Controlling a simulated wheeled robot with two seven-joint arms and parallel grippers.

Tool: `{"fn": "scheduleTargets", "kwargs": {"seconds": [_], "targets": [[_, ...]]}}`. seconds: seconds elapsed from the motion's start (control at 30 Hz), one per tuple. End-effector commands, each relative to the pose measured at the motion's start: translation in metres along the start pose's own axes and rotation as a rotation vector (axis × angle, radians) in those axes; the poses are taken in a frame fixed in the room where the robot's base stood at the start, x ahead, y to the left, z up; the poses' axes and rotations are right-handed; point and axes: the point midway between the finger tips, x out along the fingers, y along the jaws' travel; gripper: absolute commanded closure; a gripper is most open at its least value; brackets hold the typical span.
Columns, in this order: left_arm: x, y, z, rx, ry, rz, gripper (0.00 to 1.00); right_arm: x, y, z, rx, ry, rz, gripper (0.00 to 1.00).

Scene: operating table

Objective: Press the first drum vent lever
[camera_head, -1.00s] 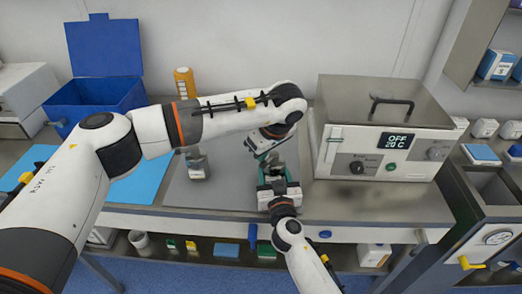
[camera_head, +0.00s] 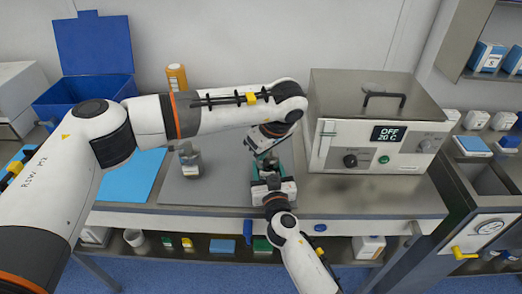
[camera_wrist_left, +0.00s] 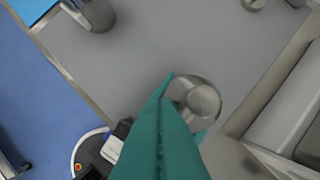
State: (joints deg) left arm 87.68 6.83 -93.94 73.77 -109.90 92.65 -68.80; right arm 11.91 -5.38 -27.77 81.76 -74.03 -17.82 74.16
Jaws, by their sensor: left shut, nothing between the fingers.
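A round metal drum with a shiny top (camera_wrist_left: 204,98) stands on the grey mat (camera_head: 215,190). A second metal drum (camera_head: 189,161) stands farther left on the mat and shows at the top of the left wrist view (camera_wrist_left: 95,12). My left gripper (camera_head: 260,158) points down over the right part of the mat. Its teal fingers (camera_wrist_left: 167,80) are shut and empty, overlapping the left edge of the near drum in the wrist view; contact cannot be told. My right gripper (camera_head: 272,183) is close below it at the same drum; its fingers are mostly hidden. No vent lever is clearly visible.
A heater box (camera_head: 375,130) reading OFF 20 C stands right of the grippers. A blue open bin (camera_head: 85,98), an orange bottle (camera_head: 177,77) and a blue sheet (camera_head: 135,180) lie to the left. The mat between the two drums is clear.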

Motion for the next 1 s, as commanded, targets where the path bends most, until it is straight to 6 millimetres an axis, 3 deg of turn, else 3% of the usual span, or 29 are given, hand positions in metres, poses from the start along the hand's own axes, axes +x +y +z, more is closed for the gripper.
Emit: {"fn": "scheduleTargets", "kwargs": {"seconds": [0.53, 0.67, 0.8, 1.0], "targets": [[0.0, 0.001, 0.0, 0.002, 0.003, -0.001, 1.0, 0.0, 0.001, 0.0, 0.0, -0.001, 0.002, 0.78], [0.002, 0.007, 0.012, -0.002, 0.001, 0.0, 1.0, 0.0, 0.001, 0.0, 0.0, -0.001, 0.001, 0.78], [0.005, 0.022, 0.036, -0.005, 0.0, 0.0, 1.0, 0.0, 0.0, 0.0, 0.0, 0.0, 0.001, 0.78], [-0.044, 0.011, 0.036, 0.001, -0.002, -0.004, 1.0, 0.0, 0.0, 0.0, 0.0, 0.0, 0.001, 0.78]]}}
